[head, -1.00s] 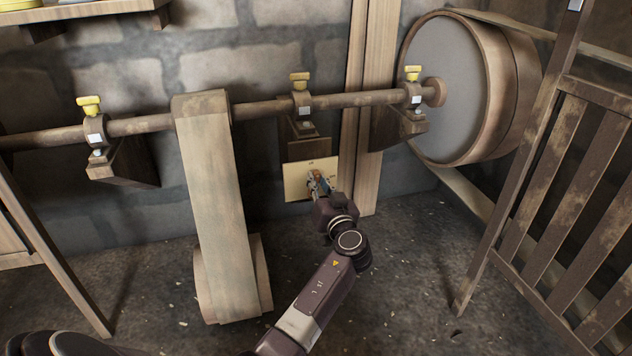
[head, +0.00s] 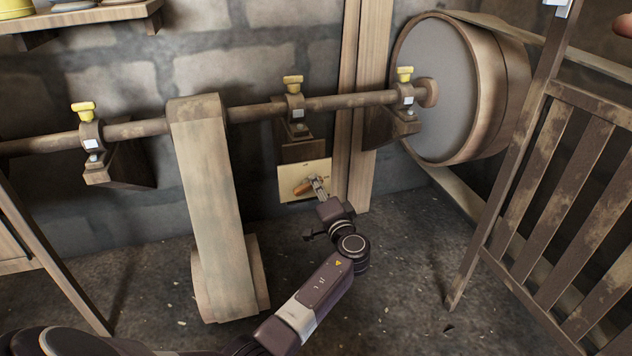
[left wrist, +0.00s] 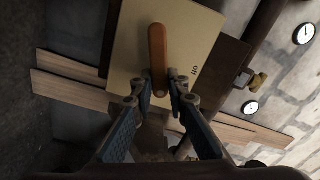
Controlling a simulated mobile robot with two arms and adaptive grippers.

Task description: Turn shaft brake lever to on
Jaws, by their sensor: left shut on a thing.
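The shaft brake lever (head: 302,188) is an orange-brown bar on a cream plate (head: 288,171) low on the wall, below the middle shaft bearing. In the head view it lies nearly level. My left gripper (head: 318,183) is shut on its right end. In the left wrist view the lever (left wrist: 158,48) runs up from between the fingertips of the left gripper (left wrist: 160,80), which partly hide its near end. Small dark lettering sits on the plate (left wrist: 125,55) to the right of the fingers in that view; I cannot read it surely. My right gripper is not visible.
The shaft (head: 345,101) runs along the wall above, with yellow-topped bearings. A wide belt (head: 212,200) hangs left of the plate. A large drum (head: 440,85) is at upper right. A slatted wooden gate (head: 560,190) stands at right. Floor between belt and gate is open.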

